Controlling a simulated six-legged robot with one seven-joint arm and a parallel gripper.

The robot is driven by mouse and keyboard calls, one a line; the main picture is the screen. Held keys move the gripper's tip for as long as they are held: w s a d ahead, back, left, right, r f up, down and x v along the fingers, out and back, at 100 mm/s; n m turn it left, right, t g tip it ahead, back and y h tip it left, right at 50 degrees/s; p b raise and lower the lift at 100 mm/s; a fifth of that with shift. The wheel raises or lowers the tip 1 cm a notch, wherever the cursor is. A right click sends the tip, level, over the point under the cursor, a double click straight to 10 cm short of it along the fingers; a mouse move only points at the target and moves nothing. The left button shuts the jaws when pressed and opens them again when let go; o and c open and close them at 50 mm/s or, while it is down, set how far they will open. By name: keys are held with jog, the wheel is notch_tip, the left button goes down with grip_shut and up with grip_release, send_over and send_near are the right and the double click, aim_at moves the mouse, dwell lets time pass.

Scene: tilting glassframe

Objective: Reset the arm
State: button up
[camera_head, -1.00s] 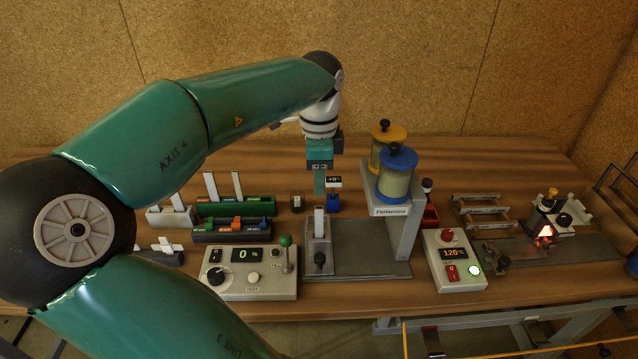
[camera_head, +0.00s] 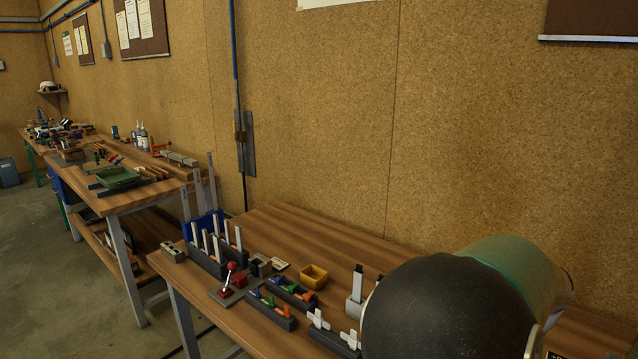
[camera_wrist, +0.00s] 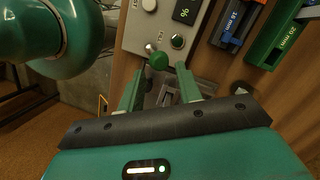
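In the wrist view my gripper (camera_wrist: 159,80) shows two green fingers spread apart with nothing held between them. Beyond the fingertips is the grey control box (camera_wrist: 145,28) with a green-knobbed lever (camera_wrist: 158,61). The lever's knob shows near the gap between the fingertips; I cannot tell how far away it is. In the head view only a black and green part of my arm (camera_head: 450,305) shows at the lower right. My gripper is outside that view.
The near bench (camera_head: 300,225) holds racks with white uprights (camera_head: 215,240), a red-knobbed lever (camera_head: 230,270), a yellow bin (camera_head: 314,276) and colored pieces. A second bench (camera_head: 130,195) with a green tray (camera_head: 118,178) stands farther left. Open floor (camera_head: 60,260) lies at far left.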

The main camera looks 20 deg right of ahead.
jog(key=w+a+n+t, duration=0.1)
jog(key=w+a+n, duration=0.3)
jog(key=a+n, duration=0.25)
jog(key=w+a+n, duration=0.3)
jog(key=a+n, duration=0.2)
jog(key=a, duration=0.3)
jog(key=a+r+n+t+h, duration=0.1)
jog(key=a+r+n+t, duration=0.1)
jog(key=a+r+n, duration=0.2)
jog(key=s+a+r+n+t+h, duration=0.1)
jog(key=a+r+n, duration=0.3)
jog(key=a+n, duration=0.5)
jog(key=a+t+h, duration=0.1)
jog(key=a, duration=0.2)
jog(key=shift+s+a+r, duration=0.25)
jog(key=shift+s+r, duration=0.05)
jog(key=shift+d, duration=0.15)
